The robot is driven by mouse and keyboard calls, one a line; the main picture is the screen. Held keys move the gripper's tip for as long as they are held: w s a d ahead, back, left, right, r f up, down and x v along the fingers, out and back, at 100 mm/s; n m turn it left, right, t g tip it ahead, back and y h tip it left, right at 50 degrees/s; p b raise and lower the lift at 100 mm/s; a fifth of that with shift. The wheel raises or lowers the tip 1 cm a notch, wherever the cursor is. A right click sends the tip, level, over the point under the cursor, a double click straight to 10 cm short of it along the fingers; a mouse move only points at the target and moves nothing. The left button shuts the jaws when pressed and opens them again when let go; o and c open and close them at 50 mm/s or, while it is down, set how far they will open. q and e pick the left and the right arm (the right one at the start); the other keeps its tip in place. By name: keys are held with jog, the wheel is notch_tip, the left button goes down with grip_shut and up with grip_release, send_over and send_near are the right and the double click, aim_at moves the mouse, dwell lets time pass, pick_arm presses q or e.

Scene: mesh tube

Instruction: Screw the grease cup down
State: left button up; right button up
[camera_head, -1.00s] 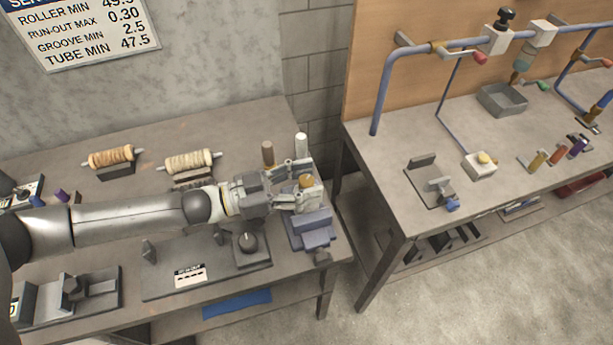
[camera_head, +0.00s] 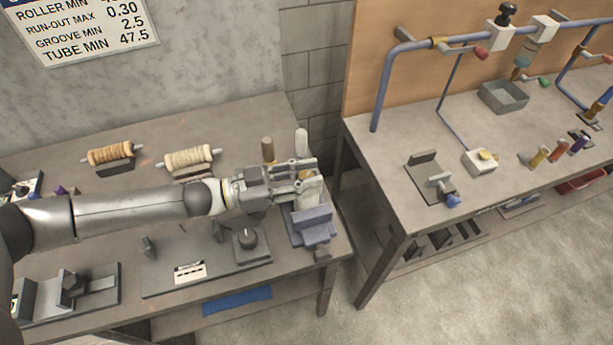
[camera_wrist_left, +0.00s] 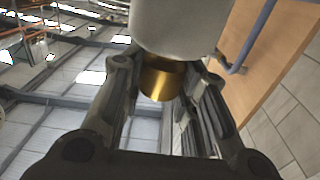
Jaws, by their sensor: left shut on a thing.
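The grease cup (camera_wrist_left: 160,80) is a short brass cylinder in the left wrist view. It sits between the fingers of my left gripper (camera_wrist_left: 163,68), which is shut on it. Its end meets a pale grey block (camera_wrist_left: 180,22); I cannot tell how tightly. In the head view my left gripper (camera_head: 303,172) reaches over the block above a blue-grey vise (camera_head: 312,222) at the bench's right end. There the cup is mostly hidden by the fingers. My right gripper is not in view.
Two upright pegs, one brown (camera_head: 268,150) and one white (camera_head: 301,142), stand just behind the gripper. Two thread-wound rollers (camera_head: 110,154) lie at the back. A gap separates this bench from the right-hand bench (camera_head: 390,145).

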pick_arm(q)
jog(key=m+g+b, duration=0.2)
jog(key=g+b, duration=0.1)
jog(key=g, duration=0.1)
jog(key=m+g+b, duration=0.3)
jog(key=g+b, duration=0.1)
jog(key=m+g+y+b, duration=0.1)
jog(key=m+g+b, duration=0.1)
jog(key=g+b, duration=0.1)
jog(key=shift+w+f+m+g, duration=0.1)
jog(key=shift+f+m+g, duration=0.2)
jog(key=shift+m+g, duration=0.15)
jog(key=shift+r+m+g+y+b, duration=0.3)
jog(key=shift+m+g+y+b, duration=0.25)
jog(key=shift+g+b, duration=0.45)
jog(key=o, duration=1.1)
jog(key=shift+c, duration=0.2)
jog(key=v, duration=1.2)
